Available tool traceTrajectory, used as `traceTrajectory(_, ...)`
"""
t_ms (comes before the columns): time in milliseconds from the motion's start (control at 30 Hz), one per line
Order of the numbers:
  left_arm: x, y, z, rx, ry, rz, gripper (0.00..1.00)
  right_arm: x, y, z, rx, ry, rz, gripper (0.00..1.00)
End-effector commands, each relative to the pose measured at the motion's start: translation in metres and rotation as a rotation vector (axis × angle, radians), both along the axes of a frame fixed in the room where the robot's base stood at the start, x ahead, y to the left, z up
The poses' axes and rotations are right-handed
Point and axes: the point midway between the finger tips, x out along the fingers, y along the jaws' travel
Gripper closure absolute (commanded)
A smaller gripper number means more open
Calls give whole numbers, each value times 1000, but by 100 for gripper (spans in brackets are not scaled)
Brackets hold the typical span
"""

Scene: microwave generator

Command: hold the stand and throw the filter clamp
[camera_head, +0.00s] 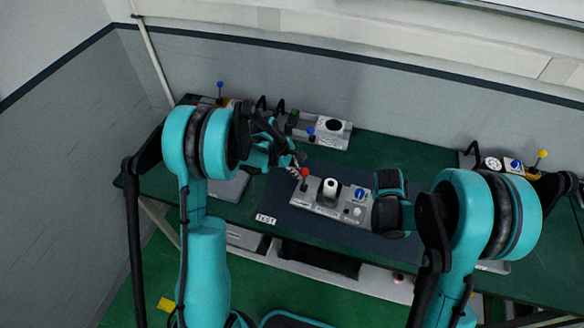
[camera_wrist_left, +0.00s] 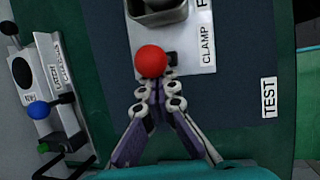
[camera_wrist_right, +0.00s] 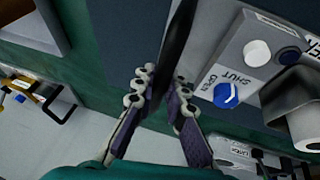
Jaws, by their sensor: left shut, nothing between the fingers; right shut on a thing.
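The stand (camera_head: 300,205) is a grey panel unit on a dark mat at the table's middle. It carries a white cylinder (camera_head: 330,188) in a dark holder and a blue knob (camera_wrist_right: 226,95). The filter clamp lever has a red ball (camera_wrist_left: 150,61) beside the "CLAMP" label. My left gripper (camera_wrist_left: 163,92) is shut and empty, its fingertips close beside the red ball; contact is unclear. In the right wrist view my right gripper (camera_wrist_right: 162,92) is shut on a dark bar (camera_wrist_right: 178,45) beside the stand. The right fingers are hidden in the head view.
Another unit (camera_head: 335,140) with a blue-ball lever stands behind at the back left. A unit with a yellow-ball lever (camera_head: 542,154) stands at the right. A "TEST" label (camera_head: 266,219) marks the mat's front left. Green tabletop between the units is clear.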

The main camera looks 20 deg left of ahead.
Motion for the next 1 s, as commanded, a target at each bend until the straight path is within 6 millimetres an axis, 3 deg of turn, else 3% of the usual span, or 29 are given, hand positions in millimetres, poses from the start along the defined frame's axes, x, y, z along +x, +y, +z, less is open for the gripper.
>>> traceTrajectory(300, -1, -14, 0, -4, -1, -5, 100, 0, 2, 0, 4, 0, 3, 100)
traceTrajectory(1000, -2, -26, 0, -6, 0, -5, 100, 0, 3, 0, 5, -1, 3, 100)
